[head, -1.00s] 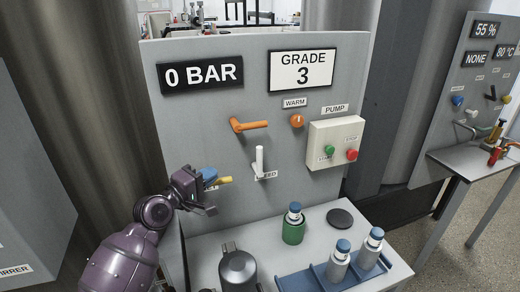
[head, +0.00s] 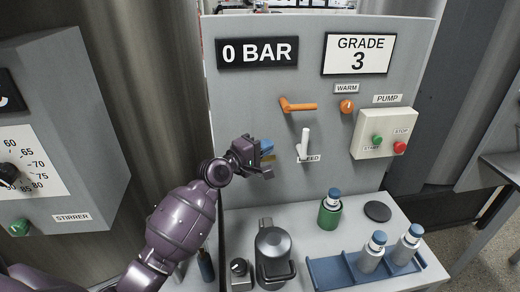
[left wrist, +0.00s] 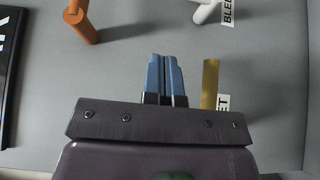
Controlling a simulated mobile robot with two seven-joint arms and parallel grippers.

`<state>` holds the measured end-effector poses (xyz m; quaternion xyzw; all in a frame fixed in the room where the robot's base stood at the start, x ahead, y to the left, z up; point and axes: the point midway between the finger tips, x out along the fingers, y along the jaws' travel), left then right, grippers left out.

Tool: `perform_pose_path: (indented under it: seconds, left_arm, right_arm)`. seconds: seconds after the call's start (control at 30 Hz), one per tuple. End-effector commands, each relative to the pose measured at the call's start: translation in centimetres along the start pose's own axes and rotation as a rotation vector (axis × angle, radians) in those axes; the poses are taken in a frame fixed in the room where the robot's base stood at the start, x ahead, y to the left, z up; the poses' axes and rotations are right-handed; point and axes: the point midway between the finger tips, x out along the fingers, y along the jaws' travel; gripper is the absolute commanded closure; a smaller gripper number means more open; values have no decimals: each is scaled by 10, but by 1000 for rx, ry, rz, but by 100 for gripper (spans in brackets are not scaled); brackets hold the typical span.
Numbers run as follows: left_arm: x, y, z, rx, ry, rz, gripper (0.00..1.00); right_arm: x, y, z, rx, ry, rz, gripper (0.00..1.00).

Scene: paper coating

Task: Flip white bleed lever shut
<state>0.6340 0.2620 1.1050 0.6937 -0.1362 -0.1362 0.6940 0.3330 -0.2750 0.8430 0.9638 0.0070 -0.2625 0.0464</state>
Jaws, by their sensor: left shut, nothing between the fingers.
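The white bleed lever (head: 304,142) sticks up from its pivot on the grey panel, above the BLEED label (head: 308,158). Its lower part also shows at the top of the left wrist view (left wrist: 207,12). My left gripper (head: 267,148) is just left of the lever and apart from it, in front of the panel. Its blue fingers (left wrist: 165,75) are shut together with nothing between them. A brass spout (left wrist: 210,84) stands right beside the fingers, by a label ending in "ET". My right gripper is not in view.
The orange lever (head: 298,106) sits above the bleed lever. The pump box (head: 384,145) with green and red buttons is to the right. Below, a bench holds a dark pot (head: 274,258), a green cup (head: 329,215) with a bottle, and a blue rack (head: 340,272).

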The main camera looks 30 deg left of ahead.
Motion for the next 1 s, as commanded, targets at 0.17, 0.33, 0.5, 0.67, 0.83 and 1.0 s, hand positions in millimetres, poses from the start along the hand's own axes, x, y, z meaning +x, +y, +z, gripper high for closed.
perform_pose_path:
  seconds: [0.17, 0.33, 0.5, 0.67, 0.83, 1.0]
  left_arm:
    - [33, 1, 1, -1, -1, 1, 100]
    - [60, 1, 4, -2, -1, 0, 100]
    - [74, 1, 20, -1, 0, -1, 100]
    - [81, 1, 27, 0, 0, 0, 100]
    - [83, 0, 29, 1, 0, 0, 100]
    - [82, 0, 29, 1, 0, 0, 100]
  right_arm:
    - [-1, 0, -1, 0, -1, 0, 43]
    - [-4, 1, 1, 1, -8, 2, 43]
    - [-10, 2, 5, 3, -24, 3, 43]
    - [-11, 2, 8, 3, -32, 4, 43]
    - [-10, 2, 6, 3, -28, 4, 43]
    - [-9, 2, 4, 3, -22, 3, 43]
